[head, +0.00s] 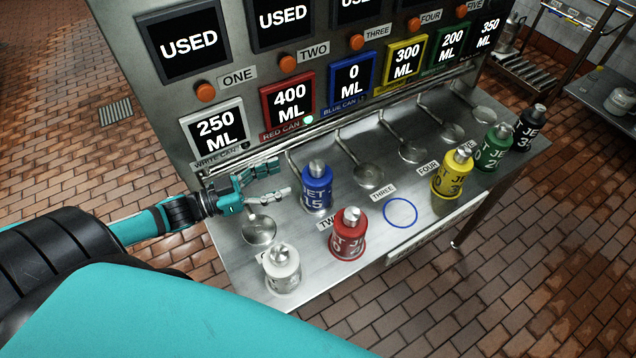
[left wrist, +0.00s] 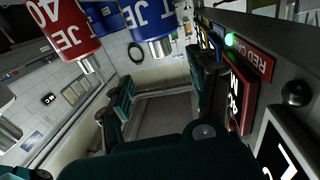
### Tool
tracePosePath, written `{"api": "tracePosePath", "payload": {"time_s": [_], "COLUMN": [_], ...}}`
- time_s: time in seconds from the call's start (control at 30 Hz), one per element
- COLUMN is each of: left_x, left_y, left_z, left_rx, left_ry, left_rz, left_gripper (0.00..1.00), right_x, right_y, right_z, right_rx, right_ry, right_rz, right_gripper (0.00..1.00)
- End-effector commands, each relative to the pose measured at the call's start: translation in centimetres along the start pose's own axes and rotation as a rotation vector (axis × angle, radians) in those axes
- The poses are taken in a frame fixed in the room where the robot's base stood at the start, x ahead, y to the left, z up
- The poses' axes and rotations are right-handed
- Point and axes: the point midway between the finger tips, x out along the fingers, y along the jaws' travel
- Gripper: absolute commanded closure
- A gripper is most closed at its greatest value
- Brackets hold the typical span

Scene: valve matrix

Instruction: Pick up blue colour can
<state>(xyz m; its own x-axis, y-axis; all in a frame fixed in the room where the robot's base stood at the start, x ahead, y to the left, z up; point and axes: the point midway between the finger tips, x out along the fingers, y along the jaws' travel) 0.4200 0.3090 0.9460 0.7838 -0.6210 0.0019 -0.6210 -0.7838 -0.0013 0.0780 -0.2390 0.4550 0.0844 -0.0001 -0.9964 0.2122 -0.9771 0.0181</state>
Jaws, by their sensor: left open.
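The blue can (head: 318,193) with a silver cap stands upright on the steel table, at the back between the red can and the panel. In the left wrist view the blue can (left wrist: 148,18) hangs upside down at the top centre, just beyond the fingers. My left gripper (head: 281,180) is open and empty, just left of the blue can, with its fingers pointing at it. The fingers also show in the left wrist view (left wrist: 165,95), spread apart with nothing between them. My right gripper is in neither view.
A white can (head: 282,270) and a red can (head: 348,238) stand in front. Yellow (head: 452,178), green (head: 493,150) and black (head: 531,128) cans stand right. A blue ring (head: 400,212) on the table is empty. Round steel plates and the display panel (head: 290,95) lie behind.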

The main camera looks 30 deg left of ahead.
Motion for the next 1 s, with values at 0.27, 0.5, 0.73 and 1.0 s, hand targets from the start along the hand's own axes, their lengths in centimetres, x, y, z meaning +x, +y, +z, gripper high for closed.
{"api": "tracePosePath", "payload": {"time_s": [0.27,0.5,0.73,1.0], "left_x": [4.5,6.0,9.4,10.4], "left_y": [-0.1,-0.1,-0.2,-0.1], "left_z": [-0.2,-0.2,-0.2,0.1], "left_rx": [0.001,0.0,-0.001,0.001], "left_ry": [0.003,0.002,0.003,-0.001], "left_rz": [-0.001,-0.002,-0.003,-0.001], "left_gripper": [0.4,0.4,0.4,0.4], "right_x": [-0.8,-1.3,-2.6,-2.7], "right_y": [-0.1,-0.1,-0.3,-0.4], "right_z": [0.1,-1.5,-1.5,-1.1], "right_rx": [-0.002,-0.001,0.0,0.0], "right_ry": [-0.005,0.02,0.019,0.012], "right_rz": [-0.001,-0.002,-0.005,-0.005], "right_gripper": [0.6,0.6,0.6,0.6]}}
